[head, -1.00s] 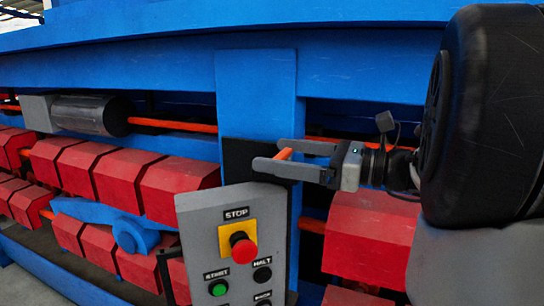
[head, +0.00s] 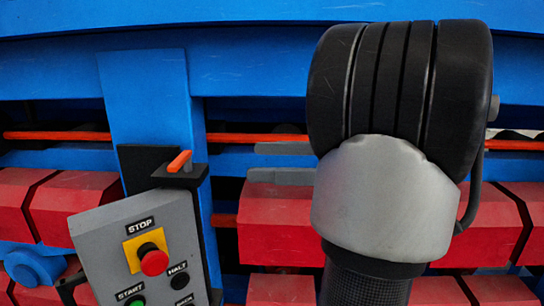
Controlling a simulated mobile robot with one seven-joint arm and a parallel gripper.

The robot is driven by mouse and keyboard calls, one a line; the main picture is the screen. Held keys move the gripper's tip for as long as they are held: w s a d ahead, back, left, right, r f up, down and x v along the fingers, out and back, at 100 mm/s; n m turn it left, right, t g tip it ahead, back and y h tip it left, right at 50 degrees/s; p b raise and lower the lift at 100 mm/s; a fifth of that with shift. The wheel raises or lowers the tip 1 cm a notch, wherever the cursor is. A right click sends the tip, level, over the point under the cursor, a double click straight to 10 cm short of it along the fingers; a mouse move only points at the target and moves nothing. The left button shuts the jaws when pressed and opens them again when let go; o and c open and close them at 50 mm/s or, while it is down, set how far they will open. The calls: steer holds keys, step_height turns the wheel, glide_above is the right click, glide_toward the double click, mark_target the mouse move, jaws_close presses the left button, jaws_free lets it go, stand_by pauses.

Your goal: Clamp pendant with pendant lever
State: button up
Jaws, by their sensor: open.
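The pendant (head: 95,215) is a grey control box at the lower left, tilted, with a red STOP button on a yellow square and smaller buttons below. The pendant lever (head: 180,161) is a short orange bar on a black clamp bracket (head: 188,180) at the box's upper right corner. My gripper (head: 283,162) shows only its two grey fingers, spread apart and pointing left. They are to the right of the lever, with a clear gap between. My arm hides the rest of the gripper.
A blue upright (head: 150,95) stands behind the pendant and bracket. Red blocks (head: 275,225) and an orange rod (head: 60,135) run across the blue machine behind. My black and grey arm covers the right of centre.

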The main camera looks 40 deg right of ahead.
steer(key=shift+s+d, duration=0.3)
stand_by(0.5)
